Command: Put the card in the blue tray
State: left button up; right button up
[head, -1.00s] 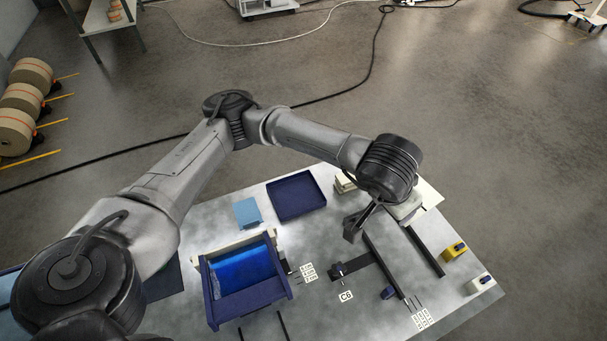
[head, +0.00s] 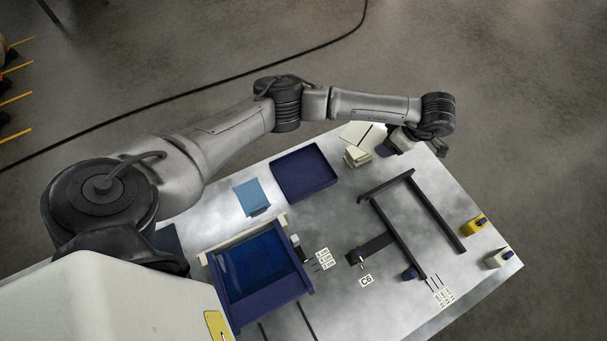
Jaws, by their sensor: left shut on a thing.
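My left gripper (head: 384,149) is at the far side of the table, beyond the stack of cream pads. It is shut, and a thin white card (head: 354,131) shows beside its fingers, crossed by a dark line. The hand hides part of the card, and the exact grip is hard to see. An empty dark blue tray (head: 305,173) lies flat on the table, to the left of the gripper and apart from it. My right gripper is not in view.
The stack of cream pads (head: 357,157) stands between tray and gripper. A light blue block (head: 252,198) lies left of the tray. A dark blue bin (head: 272,303) stands nearer. Black rails (head: 435,210), a C6 label (head: 366,281) and yellow (head: 475,225) and white (head: 498,259) blocks occupy the right.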

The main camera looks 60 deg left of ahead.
pick_arm(q)
jog(key=s+a+f+n+g+h, duration=0.1)
jog(key=s+a+f+n+h, duration=0.15)
jog(key=f+n, duration=0.4)
jog(key=s+a+f+n+g+h, duration=0.2)
jog(key=a+f+n, duration=0.1)
jog(key=f+n, duration=0.35)
jog(key=b, duration=0.2)
send_over(315, 168)
jog(key=w, duration=0.1)
jog(key=shift+t, duration=0.3)
notch_tip(315, 168, down, 7)
jog(key=shift+w, duration=0.15)
notch_tip(315, 168, down, 3)
jog(key=shift+d+f+b, duration=0.1)
jog(key=shift+f+b, duration=0.1)
jog(key=shift+b, duration=0.7)
jog(key=shift+f, duration=0.35)
jog(key=o, duration=1)
jog(key=shift+c, duration=0.2)
